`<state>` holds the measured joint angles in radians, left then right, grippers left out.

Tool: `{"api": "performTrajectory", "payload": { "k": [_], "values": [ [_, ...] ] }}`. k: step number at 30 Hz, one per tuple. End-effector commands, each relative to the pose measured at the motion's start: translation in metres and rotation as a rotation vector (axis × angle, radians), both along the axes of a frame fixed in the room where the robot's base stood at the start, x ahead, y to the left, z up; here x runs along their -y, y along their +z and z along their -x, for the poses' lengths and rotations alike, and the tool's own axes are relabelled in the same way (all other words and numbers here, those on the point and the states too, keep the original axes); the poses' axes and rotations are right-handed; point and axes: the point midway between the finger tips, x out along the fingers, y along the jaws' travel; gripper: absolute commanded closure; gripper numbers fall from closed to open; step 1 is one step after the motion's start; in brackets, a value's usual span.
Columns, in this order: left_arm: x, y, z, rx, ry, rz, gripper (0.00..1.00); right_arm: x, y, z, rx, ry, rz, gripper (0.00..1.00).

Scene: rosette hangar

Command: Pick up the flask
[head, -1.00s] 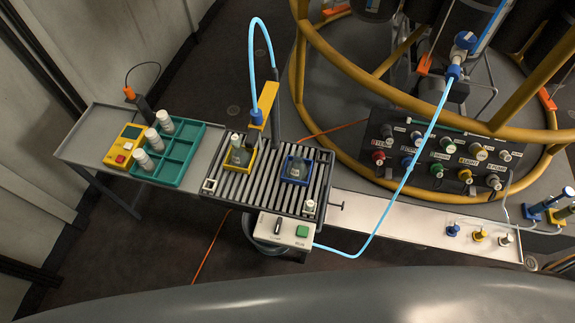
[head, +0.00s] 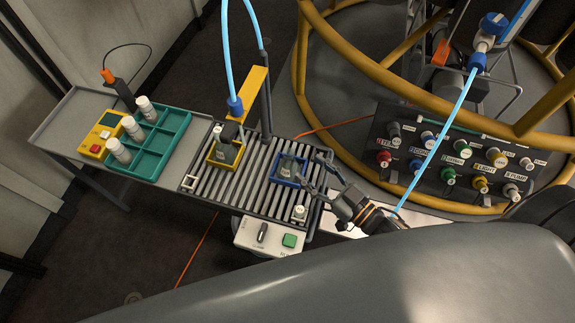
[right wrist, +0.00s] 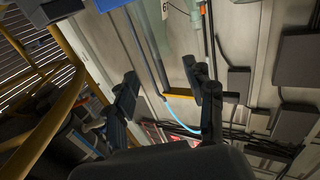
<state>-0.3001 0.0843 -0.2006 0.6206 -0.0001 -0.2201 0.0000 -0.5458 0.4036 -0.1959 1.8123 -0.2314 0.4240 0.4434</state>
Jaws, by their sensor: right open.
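A clear flask (head: 290,168) with a greyish look stands in a blue square holder (head: 286,182) on the slatted rack in the head view. A second flask (head: 226,152) stands in a yellow square holder (head: 211,160) further left, under a yellow arm with a blue tube. My right gripper (head: 313,170) is open and empty, just right of the blue holder, its fingers pointing towards it. I cannot tell its height above the rack. Its open fingers (right wrist: 160,72) also show in the right wrist view, where I make out no flask. My left gripper is not in view.
A teal tray (head: 166,152) with several white-capped vials and a yellow device (head: 100,135) stand left of the rack. A small white-capped vial (head: 299,213) stands at the rack's front right. A control panel with knobs (head: 455,160) and yellow rails lie to the right.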

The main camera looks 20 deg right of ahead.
Motion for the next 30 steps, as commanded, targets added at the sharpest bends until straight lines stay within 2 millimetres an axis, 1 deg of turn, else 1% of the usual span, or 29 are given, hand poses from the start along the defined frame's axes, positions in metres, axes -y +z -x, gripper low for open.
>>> {"api": "performTrajectory", "payload": {
  "k": [1,3,10,15,18,22,28,29,30],
  "values": [
    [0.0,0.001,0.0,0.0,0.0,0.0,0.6,-0.004,0.002,-0.009,0.004,0.0,-0.002,0.46],
    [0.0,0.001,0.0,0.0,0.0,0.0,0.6,-0.009,0.001,-0.018,0.002,-0.001,-0.001,0.46],
    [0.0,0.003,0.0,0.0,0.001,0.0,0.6,-0.017,0.0,-0.031,-0.001,-0.001,0.0,0.46],
    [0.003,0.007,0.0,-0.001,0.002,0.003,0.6,-0.033,0.001,-0.052,0.0,-0.002,-0.001,0.46],
    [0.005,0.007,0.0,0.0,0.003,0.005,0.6,-0.039,0.0,-0.064,0.0,-0.001,0.001,0.46],
    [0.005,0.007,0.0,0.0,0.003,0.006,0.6,-0.043,0.0,-0.07,0.0,-0.001,0.001,0.46],
    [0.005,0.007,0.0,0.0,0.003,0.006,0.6,-0.043,-0.001,-0.07,-0.002,-0.001,0.001,0.46],
    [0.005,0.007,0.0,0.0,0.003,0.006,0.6,-0.043,-0.001,-0.07,-0.002,-0.001,0.001,0.5],
    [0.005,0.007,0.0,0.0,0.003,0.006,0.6,-0.043,-0.001,-0.07,-0.002,-0.001,0.001,0.58]
  ]
}}
